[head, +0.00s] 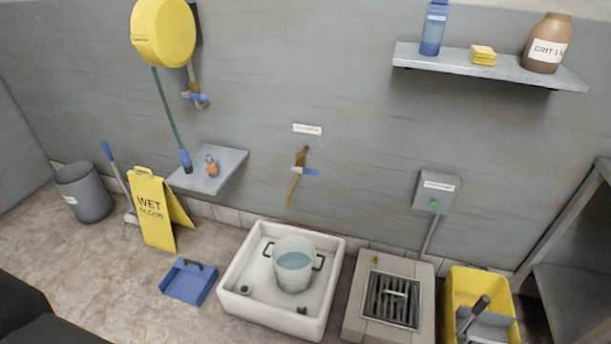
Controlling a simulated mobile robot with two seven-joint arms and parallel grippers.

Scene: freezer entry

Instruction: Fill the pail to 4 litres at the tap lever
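The pail (285,279), pale and translucent with dark side handles, stands upright in the white floor basin (235,270). Bluish water (294,261) fills part of it; I cannot read any litre marks. No stream of water is clearly visible below the spout. A small label (307,129) above the tap is too small to read. Neither gripper is in view.
A floor grate (393,299) and a yellow bucket (460,285) are right of the basin. A blue dustpan (188,281), a yellow wet-floor sign (150,205) and a grey bin (82,193) are left. A small shelf (226,167) and yellow hose reel (162,32) are on the wall.

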